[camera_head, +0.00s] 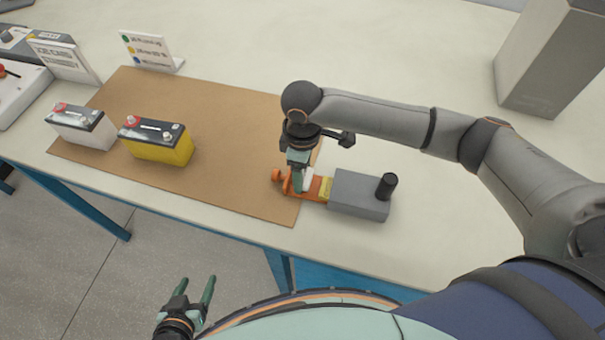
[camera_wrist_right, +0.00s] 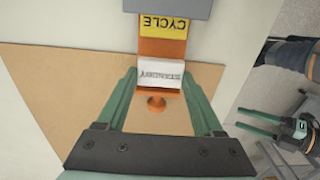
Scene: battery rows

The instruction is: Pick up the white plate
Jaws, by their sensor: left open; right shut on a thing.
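The white plate (camera_wrist_right: 160,74), with upside-down lettering that looks like STANDBY, is on an orange holder (camera_wrist_right: 162,47). A sliver of it shows in the head view (camera_head: 308,180), mostly behind my right gripper (camera_head: 299,182). In the right wrist view, the right gripper's green fingers stand on both sides of the white plate, shut on it. The plate still lies along the holder; I cannot tell whether it is lifted. A yellow plate (camera_wrist_right: 163,26) marked CYCLE sits beside it. My left gripper (camera_head: 197,287) is open and empty, off the table's front edge.
A grey block with a black knob (camera_head: 358,194) adjoins the orange holder. A white battery (camera_head: 82,126) and a yellow battery (camera_head: 156,142) stand on the brown mat (camera_head: 220,185). A sign (camera_head: 148,49) stands behind; a grey box (camera_head: 545,60) is at back right.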

